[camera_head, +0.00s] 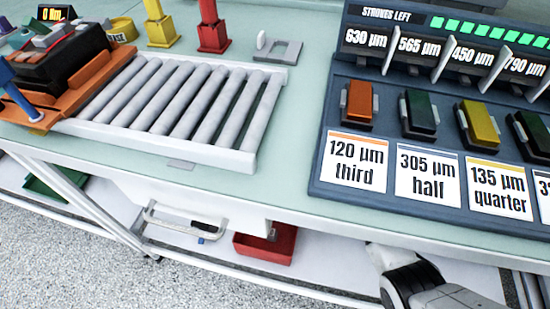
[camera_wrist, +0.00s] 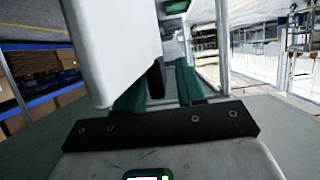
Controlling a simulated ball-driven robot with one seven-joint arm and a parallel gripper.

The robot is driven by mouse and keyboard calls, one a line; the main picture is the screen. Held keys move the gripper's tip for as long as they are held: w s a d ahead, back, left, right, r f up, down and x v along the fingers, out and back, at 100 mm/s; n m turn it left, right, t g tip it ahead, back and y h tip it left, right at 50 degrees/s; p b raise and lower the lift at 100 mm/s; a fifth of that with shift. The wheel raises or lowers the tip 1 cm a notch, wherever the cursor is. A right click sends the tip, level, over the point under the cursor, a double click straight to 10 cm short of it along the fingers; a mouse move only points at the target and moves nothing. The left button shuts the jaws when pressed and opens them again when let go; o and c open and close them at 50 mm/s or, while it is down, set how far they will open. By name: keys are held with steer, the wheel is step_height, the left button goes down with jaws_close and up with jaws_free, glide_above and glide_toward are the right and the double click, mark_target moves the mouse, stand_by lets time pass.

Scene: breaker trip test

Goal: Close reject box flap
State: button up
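Under the bench, a white panel (camera_head: 190,198) hangs below the worktop edge, with a pale bar handle (camera_head: 186,229) by its lower edge. To its right is an open red box (camera_head: 268,245) on the lower shelf. I cannot tell for certain which part is the reject box flap. In the wrist view, my gripper's (camera_wrist: 160,92) teal fingers stand apart, the left one partly hidden by a large white block (camera_wrist: 112,45) with a dark piece at its lower right. I cannot identify that block or tell whether the gripper touches it. The fingertips are not visible in the head view.
On the worktop are a roller tray (camera_head: 180,105), a black-and-orange device (camera_head: 60,65) and a labelled breaker rack (camera_head: 440,110). A green box (camera_head: 55,182) sits under the bench at left. Bench legs and rails cross the lower space. Speckled floor (camera_head: 60,265) is clear in front.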

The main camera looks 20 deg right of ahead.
steer(key=shift+c, duration=0.4)
jaws_close()
